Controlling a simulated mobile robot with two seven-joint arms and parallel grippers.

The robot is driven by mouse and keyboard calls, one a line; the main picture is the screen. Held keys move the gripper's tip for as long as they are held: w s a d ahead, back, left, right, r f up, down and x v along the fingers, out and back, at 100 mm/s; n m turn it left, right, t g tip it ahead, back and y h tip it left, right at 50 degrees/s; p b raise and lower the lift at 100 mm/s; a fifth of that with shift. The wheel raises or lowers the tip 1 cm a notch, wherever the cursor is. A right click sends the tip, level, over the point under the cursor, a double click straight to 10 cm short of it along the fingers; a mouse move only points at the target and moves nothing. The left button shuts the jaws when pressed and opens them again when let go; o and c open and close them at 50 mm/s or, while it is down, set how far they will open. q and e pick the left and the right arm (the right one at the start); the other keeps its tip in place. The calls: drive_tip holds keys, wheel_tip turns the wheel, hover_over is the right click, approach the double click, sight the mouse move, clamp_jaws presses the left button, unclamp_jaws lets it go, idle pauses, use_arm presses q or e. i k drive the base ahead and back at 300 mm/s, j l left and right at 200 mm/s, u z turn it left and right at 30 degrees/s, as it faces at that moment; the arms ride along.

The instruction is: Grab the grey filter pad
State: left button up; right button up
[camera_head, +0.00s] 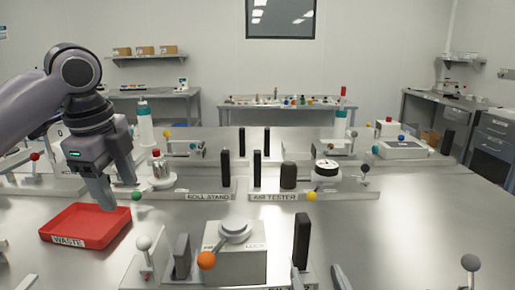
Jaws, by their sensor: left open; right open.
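A grey upright slab (182,256) stands at the front, between a small white fixture with a grey ball knob (144,243) and a grey box (235,264). It looks like the grey filter pad, but I cannot tell for sure. The box has a round grey cap (235,230) and a lever with an orange ball (206,260). My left gripper (118,194) is open and empty, pointing down over the red waste tray (85,224), up and left of the slab. My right gripper (318,277) shows only as two separated fingertips at the bottom edge, right of the box.
A black upright block (301,240) stands just behind my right gripper. A rail with labels for roll stand (208,197) and air tester (274,197) crosses the bench behind. Bare metal bench (420,230) lies to the right.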

sight(182, 255)
drive_tip(key=k+l, duration=0.1)
drive_tip(key=k, duration=0.9)
